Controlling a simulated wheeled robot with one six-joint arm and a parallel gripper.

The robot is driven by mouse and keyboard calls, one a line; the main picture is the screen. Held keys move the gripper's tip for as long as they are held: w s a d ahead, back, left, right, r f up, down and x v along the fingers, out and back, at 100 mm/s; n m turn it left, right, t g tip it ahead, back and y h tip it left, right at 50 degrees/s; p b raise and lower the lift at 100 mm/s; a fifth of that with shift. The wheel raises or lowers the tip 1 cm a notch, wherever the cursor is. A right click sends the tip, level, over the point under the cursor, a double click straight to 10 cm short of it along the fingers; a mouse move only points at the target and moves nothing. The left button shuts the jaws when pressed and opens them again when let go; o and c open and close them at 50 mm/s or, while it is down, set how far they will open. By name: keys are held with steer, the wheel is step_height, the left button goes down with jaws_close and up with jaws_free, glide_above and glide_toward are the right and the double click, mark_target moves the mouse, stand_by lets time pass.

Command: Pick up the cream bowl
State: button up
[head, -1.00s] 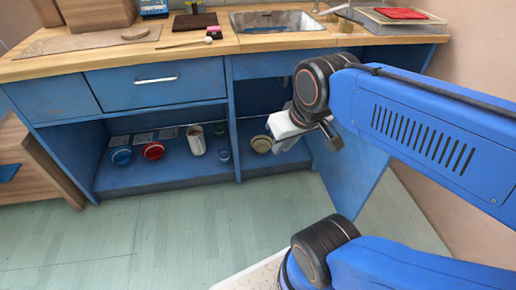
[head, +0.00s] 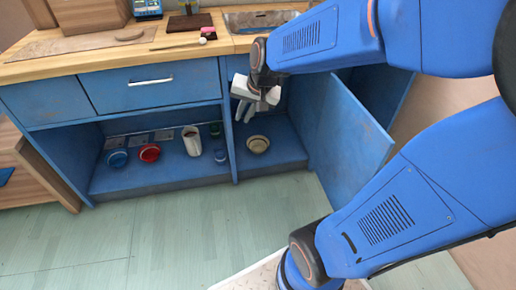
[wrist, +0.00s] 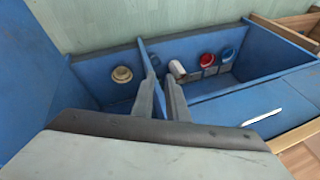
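The cream bowl (head: 258,144) sits on the floor of the right-hand open compartment of the blue cabinet, near its front. In the wrist view the cream bowl (wrist: 122,75) is left of my fingers and farther away, with nothing covering it. My gripper (head: 244,118) is in front of the cabinet, above and slightly left of the bowl in the head view, not touching it. In the wrist view my gripper (wrist: 160,82) has its two fingers apart with nothing between them.
A divider (head: 229,120) separates the bowl's compartment from the left one, which holds a blue bowl (head: 118,159), a red bowl (head: 149,153), a white cylinder (head: 191,141) and small cups. An open blue door (head: 350,135) stands to the right. The wooden counter (head: 110,55) is above.

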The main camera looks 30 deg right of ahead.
steer(key=w+d+f+m, duration=0.35)
steer(key=w+f, duration=0.35)
steer(key=w, duration=0.4)
steer(key=m+g+h, duration=0.1)
steer(key=m+h, duration=0.3)
steer(key=m, duration=1)
glide_above(259, 152)
steer(key=s+a, duration=0.3)
steer(key=s, duration=0.2)
step_height(259, 152, down, 36)
steer(key=x, duration=1.1)
steer(key=shift+a, duration=0.25)
steer(key=shift+s+x, duration=0.15)
steer(key=shift+x, duration=1.15)
steer(key=shift+s+x, duration=0.15)
steer(key=shift+x, duration=1.15)
steer(key=shift+d+f, duration=0.1)
steer(key=shift+c, duration=0.3)
jaws_close()
